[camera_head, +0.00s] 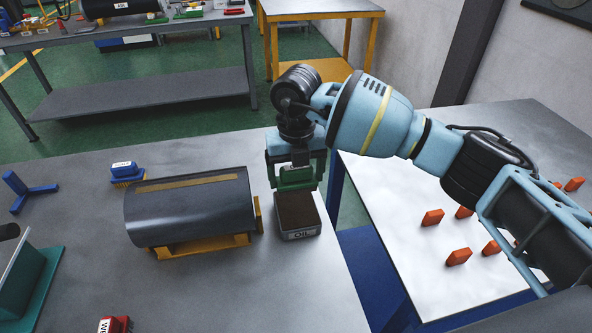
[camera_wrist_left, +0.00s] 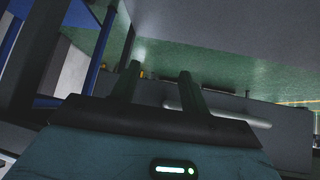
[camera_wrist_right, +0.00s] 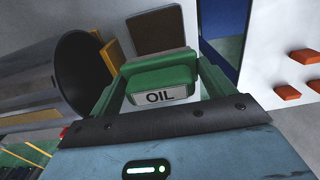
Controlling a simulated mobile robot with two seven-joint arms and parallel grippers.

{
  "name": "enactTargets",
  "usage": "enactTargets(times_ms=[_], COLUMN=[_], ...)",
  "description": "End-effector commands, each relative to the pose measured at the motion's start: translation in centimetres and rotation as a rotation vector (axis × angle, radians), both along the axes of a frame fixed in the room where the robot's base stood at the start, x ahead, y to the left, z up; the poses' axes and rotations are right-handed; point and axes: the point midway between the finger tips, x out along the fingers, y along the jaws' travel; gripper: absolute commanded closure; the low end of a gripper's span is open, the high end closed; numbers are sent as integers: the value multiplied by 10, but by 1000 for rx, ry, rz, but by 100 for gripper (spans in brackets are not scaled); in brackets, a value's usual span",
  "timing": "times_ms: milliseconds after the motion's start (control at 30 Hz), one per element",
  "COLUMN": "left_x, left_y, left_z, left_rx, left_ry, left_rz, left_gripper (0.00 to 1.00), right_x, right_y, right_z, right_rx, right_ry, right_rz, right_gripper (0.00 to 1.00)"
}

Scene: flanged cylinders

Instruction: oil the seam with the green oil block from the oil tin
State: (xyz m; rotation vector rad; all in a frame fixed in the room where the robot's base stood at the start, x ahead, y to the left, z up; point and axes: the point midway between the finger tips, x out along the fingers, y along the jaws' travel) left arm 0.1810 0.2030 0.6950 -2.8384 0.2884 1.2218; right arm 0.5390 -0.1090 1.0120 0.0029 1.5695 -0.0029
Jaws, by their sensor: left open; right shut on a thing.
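My right gripper (camera_head: 297,183) is shut on the green oil block (camera_head: 294,174), holding it just above the oil tin (camera_head: 299,236). In the right wrist view the block (camera_wrist_right: 160,78) shows its OIL label between the fingers. The tin is a grey open box with a dark brown inside; part of it (camera_wrist_right: 157,30) also shows in the right wrist view. The dark grey cylinder (camera_head: 190,215) lies left of the tin on a yellow cradle (camera_head: 205,246). The seam (camera_head: 188,182) is a tan strip along its top. My left gripper (camera_wrist_left: 158,85) is open and empty, away from these things.
A blue brush (camera_head: 126,172) stands behind the cylinder. A blue bracket (camera_head: 32,190) lies at the left. A green stand (camera_head: 35,285) and a red labelled object (camera_head: 115,324) are nearer. Several orange blocks (camera_head: 458,257) lie on the white table to the right.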

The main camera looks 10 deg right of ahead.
Motion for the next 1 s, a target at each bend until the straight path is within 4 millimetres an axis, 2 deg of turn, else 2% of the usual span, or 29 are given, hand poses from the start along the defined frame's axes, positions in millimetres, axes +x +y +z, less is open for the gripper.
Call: enactTargets(times_ms=[500,1000], left_x=[-22,-18], left_y=[-4,-4], left_z=[-28,-27], left_rx=[-8,-9], left_ry=[64,56], left_rz=[7,6], left_gripper=[55,55], right_x=[0,0], right_y=[0,0], right_z=[-50,-51], right_rx=[0,1], right_ry=[4,-1], right_rz=[-1,0], right_gripper=[37,37])
